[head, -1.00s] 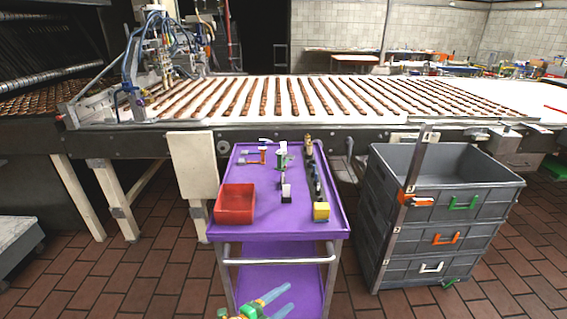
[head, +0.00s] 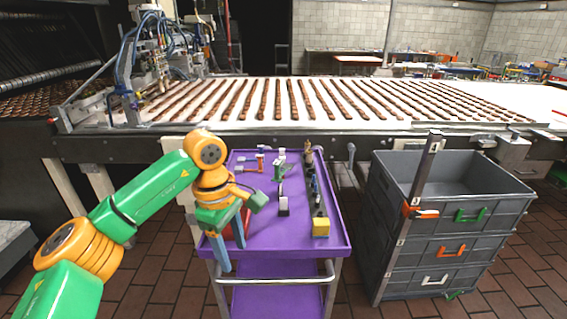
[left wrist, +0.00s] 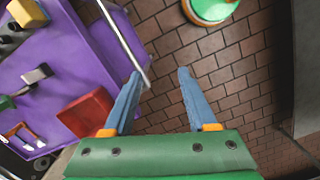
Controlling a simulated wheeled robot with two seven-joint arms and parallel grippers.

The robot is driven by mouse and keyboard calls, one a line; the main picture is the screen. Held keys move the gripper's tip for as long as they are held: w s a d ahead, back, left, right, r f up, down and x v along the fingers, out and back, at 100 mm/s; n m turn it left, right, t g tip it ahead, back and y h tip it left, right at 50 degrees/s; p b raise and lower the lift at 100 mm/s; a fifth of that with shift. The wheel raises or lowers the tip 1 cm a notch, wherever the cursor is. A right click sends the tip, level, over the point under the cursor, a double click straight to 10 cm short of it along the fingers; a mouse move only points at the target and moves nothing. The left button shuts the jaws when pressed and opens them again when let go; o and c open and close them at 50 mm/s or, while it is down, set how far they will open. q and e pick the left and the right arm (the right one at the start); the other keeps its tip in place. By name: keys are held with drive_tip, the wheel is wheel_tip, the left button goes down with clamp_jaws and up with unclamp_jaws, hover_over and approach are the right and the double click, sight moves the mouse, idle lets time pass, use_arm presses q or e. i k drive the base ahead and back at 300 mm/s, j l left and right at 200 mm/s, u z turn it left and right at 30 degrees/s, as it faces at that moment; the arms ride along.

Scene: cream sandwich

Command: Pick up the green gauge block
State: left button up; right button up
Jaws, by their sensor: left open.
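A small green block (head: 279,171) stands toward the back of the purple cart top, among other small items; I take it for the green gauge block. In the left wrist view a green piece (left wrist: 6,102) shows at the left edge, partly cut off. My left gripper (head: 232,252) hangs over the cart's front left, well in front of the green block and apart from it. Its blue fingers are spread and empty in the left wrist view (left wrist: 159,73). My right gripper is not in view.
The purple cart (head: 270,238) also holds a red bin (left wrist: 86,113), partly behind my gripper, a yellow block (head: 320,227), a black-and-white block (head: 283,205) and a row of dark items at right. Stacked grey crates (head: 440,230) stand right; a conveyor (head: 330,140) lies behind.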

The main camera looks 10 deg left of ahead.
sight(278, 178)
drive_tip(key=i, duration=1.25)
